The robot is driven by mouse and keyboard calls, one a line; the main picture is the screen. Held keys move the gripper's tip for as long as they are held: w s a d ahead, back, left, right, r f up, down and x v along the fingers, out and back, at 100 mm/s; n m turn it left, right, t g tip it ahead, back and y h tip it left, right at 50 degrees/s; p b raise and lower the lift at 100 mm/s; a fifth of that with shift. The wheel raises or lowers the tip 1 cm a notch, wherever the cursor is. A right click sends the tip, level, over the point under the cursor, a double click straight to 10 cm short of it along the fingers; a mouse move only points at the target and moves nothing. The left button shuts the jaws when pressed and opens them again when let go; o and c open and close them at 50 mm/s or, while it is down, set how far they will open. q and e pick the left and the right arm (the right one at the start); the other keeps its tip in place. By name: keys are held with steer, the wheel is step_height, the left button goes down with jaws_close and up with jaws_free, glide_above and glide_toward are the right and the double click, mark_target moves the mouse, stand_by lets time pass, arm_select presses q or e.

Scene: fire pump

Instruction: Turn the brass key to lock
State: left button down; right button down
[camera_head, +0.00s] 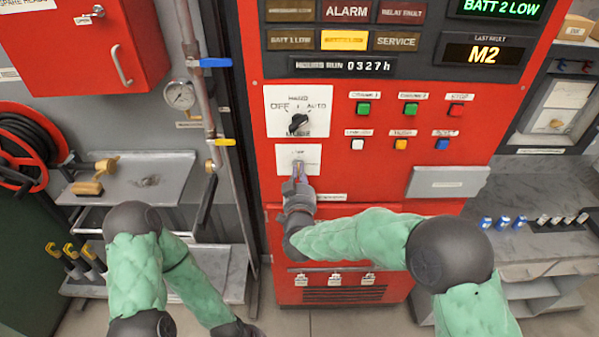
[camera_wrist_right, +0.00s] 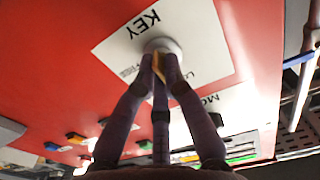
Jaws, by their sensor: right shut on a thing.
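The brass key (camera_wrist_right: 158,66) sits in a round lock (camera_wrist_right: 163,47) on a white label plate marked KEY, on the red panel. In the right wrist view, the fingers of my right gripper (camera_wrist_right: 160,72) are closed around the key, hiding most of it. In the head view, my right gripper (camera_head: 298,178) reaches up to the white key plate (camera_head: 312,155), just below the black rotary selector. The key itself is hard to make out there. My left arm hangs low at the left, and its gripper is out of the picture.
The black selector knob (camera_head: 298,123) is just above the key. Coloured push buttons (camera_head: 410,108) lie to its right. A vertical pipe with a blue valve handle (camera_head: 216,62) runs left of the panel. A grey shelf (camera_head: 150,190) and red hose reel (camera_head: 22,150) stand further left.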

stand_by(0.5)
steer(key=c, duration=1.3)
jaws_free()
steer(key=s, duration=1.2)
